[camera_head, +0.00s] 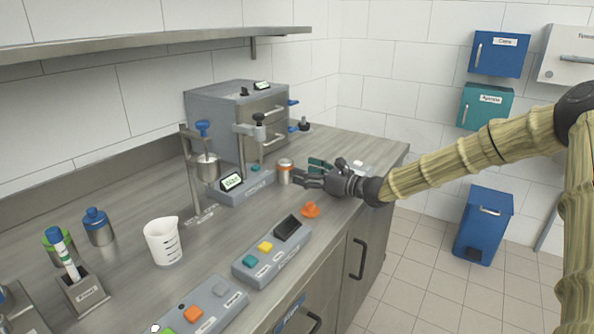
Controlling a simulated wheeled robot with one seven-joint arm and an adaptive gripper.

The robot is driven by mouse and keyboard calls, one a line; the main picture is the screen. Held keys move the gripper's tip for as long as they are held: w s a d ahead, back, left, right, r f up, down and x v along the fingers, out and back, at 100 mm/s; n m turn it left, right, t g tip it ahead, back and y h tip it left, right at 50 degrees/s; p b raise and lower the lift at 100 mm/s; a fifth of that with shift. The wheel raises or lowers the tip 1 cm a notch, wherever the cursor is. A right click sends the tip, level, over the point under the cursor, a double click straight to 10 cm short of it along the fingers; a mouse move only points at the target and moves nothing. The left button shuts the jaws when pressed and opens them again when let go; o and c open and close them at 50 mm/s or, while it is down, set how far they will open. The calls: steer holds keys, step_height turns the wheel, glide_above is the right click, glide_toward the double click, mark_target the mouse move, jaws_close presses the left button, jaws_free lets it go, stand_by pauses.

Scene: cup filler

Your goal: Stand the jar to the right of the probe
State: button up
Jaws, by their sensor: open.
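A small jar with an orange-brown lid or band and a pale body (286,171) stands upright on the counter in front of the grey machine. My gripper (303,176) is open at the jar's right side, reaching in from the right; I cannot tell whether its fingers touch the jar. A white stick with a green band and dark blue top, likely the probe (66,257), stands tilted in a grey holder (86,291) at the front left. The holder's label is too small to read.
Button boxes (272,252) line the front edge. An orange piece (311,210) lies near my gripper. The counter (130,262) is bare between holder and beaker.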

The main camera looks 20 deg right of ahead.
steer(key=v, duration=0.5)
steer(key=shift+r, duration=0.1)
